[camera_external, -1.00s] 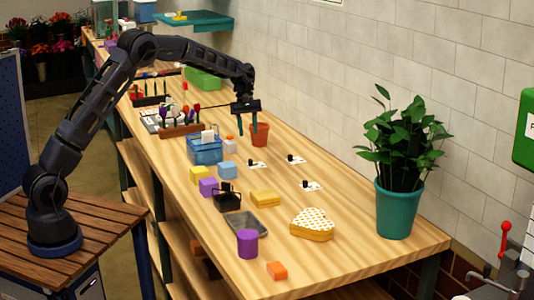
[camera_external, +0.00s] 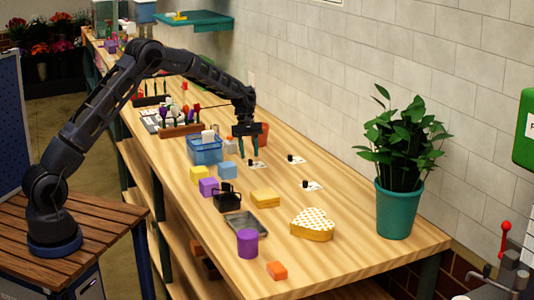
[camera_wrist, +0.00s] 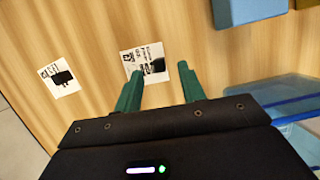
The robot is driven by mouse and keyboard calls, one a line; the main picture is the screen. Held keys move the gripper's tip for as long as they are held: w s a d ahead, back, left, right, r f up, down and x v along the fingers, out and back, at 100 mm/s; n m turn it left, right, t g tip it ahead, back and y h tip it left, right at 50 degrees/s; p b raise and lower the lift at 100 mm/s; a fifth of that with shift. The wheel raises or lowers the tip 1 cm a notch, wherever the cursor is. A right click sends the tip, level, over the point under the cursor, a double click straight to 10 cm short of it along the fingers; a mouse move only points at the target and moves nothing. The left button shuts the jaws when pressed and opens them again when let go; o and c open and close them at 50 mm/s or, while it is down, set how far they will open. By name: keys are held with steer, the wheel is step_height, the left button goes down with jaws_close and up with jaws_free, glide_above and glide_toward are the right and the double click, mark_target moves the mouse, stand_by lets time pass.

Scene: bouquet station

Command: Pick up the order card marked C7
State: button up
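Three small white cards, each with a black grip, lie on the wooden table: one beside my gripper (camera_external: 258,165), one further right (camera_external: 297,160) and one nearer the front (camera_external: 314,187). The markings are too small to read, so I cannot tell which is C7. My gripper (camera_external: 248,153) is open, pointing down, its two green fingers (camera_wrist: 163,74) apart and empty.
A blue basket (camera_external: 205,152) and light blue cube (camera_external: 228,170) stand left of my gripper; a terracotta pot (camera_external: 264,134) is close behind it. A yellow box (camera_external: 265,198), heart-shaped box (camera_external: 312,226) and potted plant (camera_external: 397,208) are nearer. The table between cards is clear.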

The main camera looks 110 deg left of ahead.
mark_target(251, 165)
steer(key=shift+x, duration=1.45)
jaws_close()
steer(key=shift+r, duration=0.15)
